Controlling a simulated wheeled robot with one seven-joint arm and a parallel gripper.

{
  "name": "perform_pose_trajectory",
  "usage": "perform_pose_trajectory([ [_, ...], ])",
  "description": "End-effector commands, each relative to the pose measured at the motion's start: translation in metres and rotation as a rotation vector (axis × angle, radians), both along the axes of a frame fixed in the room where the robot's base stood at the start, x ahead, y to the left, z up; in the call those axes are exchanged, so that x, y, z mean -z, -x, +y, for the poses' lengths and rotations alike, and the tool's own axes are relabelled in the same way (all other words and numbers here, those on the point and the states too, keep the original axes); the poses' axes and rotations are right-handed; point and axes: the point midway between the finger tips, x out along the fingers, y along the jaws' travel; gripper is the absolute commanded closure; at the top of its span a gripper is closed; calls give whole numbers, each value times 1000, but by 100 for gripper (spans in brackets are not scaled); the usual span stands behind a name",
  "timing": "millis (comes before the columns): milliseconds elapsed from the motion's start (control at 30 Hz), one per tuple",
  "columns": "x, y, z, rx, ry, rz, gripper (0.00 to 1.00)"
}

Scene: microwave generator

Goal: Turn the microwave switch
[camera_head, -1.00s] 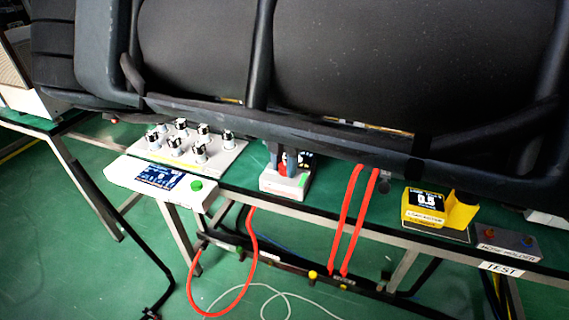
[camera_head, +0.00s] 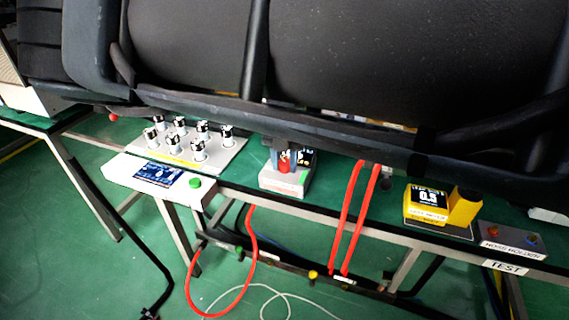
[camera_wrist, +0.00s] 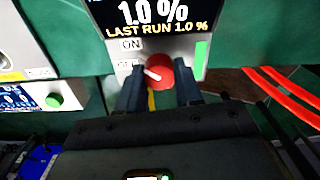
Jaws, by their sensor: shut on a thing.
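The switch is a round red knob (camera_wrist: 165,72) with a white pointer on the front of the microwave generator (camera_wrist: 183,50). The pointer is turned to the left, close to the ON label and a partly hidden label below it. The generator's screen reads 1.0 % and LAST RUN 1.0 %. My gripper (camera_wrist: 160,84) is shut on the red knob, with one dark finger on each side. In the head view the generator (camera_head: 288,187) stands on the bench, with the red knob (camera_head: 285,164) partly hidden behind my gripper (camera_head: 282,153).
A white panel with a green button (camera_head: 195,183) and a board of several knobs (camera_head: 199,150) lie left. Red cables (camera_head: 345,220) hang just right of the generator. A yellow meter (camera_head: 427,204) and a hose holder (camera_head: 512,243) stand farther right.

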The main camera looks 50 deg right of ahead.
Motion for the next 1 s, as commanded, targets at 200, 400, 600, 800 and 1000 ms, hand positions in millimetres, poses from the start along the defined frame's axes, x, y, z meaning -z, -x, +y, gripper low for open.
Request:
perform_pose_trajectory([
  [200,2,0,0,-206,0,-1,96],
  [400,2,0,0,-383,-1,-2,96],
  [600,1,1,-1,-525,0,-1,96],
  [800,0,1,-1,-622,1,0,96],
  [1000,0,1,-1,-671,0,-1,96],
])
